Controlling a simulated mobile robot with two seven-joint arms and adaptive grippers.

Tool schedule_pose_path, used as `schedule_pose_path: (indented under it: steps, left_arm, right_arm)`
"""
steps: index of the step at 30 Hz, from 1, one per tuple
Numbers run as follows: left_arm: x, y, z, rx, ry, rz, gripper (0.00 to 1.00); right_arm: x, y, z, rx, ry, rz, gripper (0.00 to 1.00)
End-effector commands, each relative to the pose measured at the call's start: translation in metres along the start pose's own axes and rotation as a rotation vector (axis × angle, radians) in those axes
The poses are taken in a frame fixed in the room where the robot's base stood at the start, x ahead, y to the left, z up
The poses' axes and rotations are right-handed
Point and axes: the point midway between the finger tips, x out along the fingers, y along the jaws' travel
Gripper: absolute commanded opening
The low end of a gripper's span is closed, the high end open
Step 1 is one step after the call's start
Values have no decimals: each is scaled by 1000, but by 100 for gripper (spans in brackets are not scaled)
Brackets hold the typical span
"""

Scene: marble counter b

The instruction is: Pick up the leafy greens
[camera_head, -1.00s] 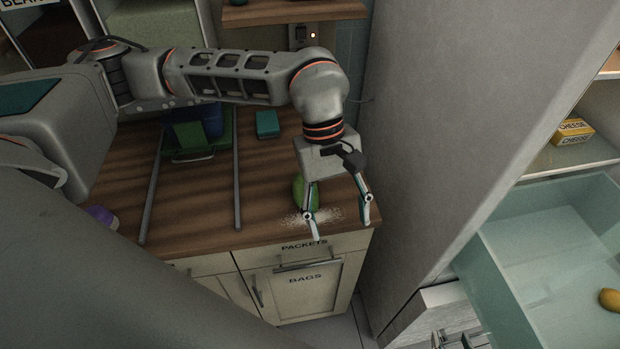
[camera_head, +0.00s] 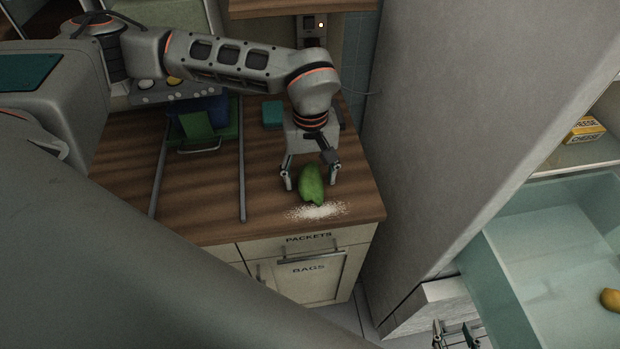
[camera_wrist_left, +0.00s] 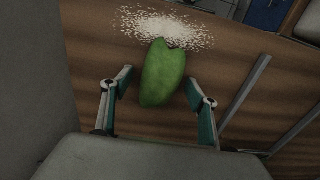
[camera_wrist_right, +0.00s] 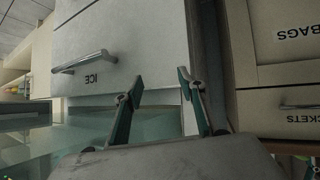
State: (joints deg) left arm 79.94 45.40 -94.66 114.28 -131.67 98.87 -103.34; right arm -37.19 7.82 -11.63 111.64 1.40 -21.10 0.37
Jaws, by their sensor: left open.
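The leafy greens (camera_head: 312,184) are a green, leaf-shaped bundle lying on the wooden counter, touching a patch of white grains. My left gripper (camera_head: 309,186) is over them, open, with one finger on each side. In the left wrist view the greens (camera_wrist_left: 162,76) lie between and just beyond the open fingertips (camera_wrist_left: 160,85), with a gap on both sides. My right gripper (camera_head: 455,330) is low by the white drawer unit at the bottom of the head view. Its fingers are apart and empty in the right wrist view (camera_wrist_right: 160,85).
White grains (camera_head: 316,212) are spilled near the counter's front edge. A teal sponge-like block (camera_head: 273,114) and a green tray (camera_head: 232,130) stand further back. A tall grey panel (camera_head: 430,100) rises right of the counter. An open glassy drawer (camera_head: 540,250) holds a yellow item.

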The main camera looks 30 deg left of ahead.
Motion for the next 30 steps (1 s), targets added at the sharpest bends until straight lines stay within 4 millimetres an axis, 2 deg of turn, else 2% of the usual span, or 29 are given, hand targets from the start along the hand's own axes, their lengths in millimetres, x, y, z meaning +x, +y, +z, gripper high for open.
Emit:
schedule_pose_path:
  steps: [9,14,24,30]
  left_arm:
    - [6,0,0,-1,0,1,59]
    - [6,0,0,0,0,1,18]
    - [4,1,0,0,0,2,17]
    - [-8,1,-1,0,3,4,17]
  right_arm:
    - [0,4,4,1,-9,7,40]
    - [0,3,3,2,-7,6,40]
    - [0,0,2,3,-5,1,40]
    - [0,-1,2,3,-3,0,40]
